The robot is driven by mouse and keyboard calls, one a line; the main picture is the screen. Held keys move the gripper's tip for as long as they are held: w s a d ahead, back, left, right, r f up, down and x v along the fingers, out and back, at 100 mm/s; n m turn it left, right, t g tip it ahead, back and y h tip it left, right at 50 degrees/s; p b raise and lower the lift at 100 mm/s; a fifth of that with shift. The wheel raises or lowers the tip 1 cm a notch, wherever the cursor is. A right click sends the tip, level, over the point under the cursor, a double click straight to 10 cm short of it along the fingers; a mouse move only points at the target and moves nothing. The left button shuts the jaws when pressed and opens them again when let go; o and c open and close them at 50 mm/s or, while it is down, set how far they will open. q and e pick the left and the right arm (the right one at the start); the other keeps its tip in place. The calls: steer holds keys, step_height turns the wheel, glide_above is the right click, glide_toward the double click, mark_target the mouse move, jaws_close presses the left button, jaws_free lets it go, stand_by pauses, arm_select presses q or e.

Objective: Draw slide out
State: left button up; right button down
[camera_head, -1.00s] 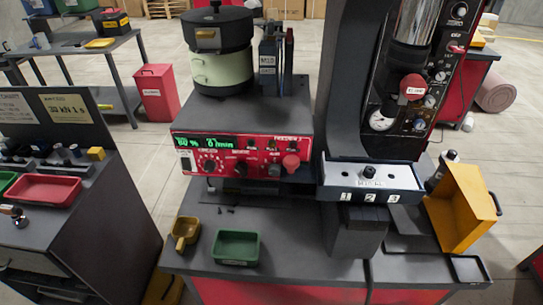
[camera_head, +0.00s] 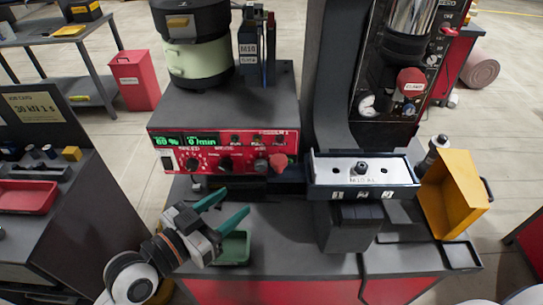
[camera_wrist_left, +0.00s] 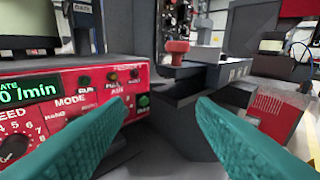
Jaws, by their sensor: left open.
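The slide unit (camera_head: 362,172) is a dark block with a pale top plate, a black knob and a numbered front edge. It sits at the foot of the black press column, right of the red feeder panel. In the left wrist view its numbered edge (camera_wrist_left: 238,71) shows beyond the fingers. My left gripper (camera_head: 234,204) is open, its two teal fingers apart and nothing between them. It is below the feeder panel, left of the slide unit and apart from it. In the left wrist view the open fingers (camera_wrist_left: 160,115) frame the bench. My right gripper is not seen.
The red feeder panel (camera_head: 225,151) with knobs stands close behind my left gripper. A green tray (camera_head: 236,249) lies partly hidden under it. A dark block (camera_head: 350,228) stands below the slide unit. A yellow bin (camera_head: 452,197) is at its right.

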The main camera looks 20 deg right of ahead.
mark_target(273, 166)
arm_select(q)
steer(key=shift+m+h, duration=0.6)
steer(key=shift+h, duration=0.3)
steer(key=w+d+r+p, duration=0.1)
steer(key=d, duration=0.2)
steer(key=w+d+r+p, duration=0.1)
steer(key=w+d, duration=0.1)
steer(key=d, duration=0.2)
steer(key=w+d+r+p, duration=0.1)
steer(key=d+r, duration=0.1)
steer(key=d, duration=0.1)
steer(key=shift+w+d+r, duration=0.1)
steer(key=shift+w+d, duration=0.1)
steer(key=shift+d, duration=0.2)
steer(key=shift+w+d+p, duration=0.25)
steer(key=shift+d+p, duration=0.05)
steer(key=shift+d, duration=0.15)
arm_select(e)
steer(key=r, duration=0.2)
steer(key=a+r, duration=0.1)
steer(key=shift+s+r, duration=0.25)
arm_select(q)
jaws_close()
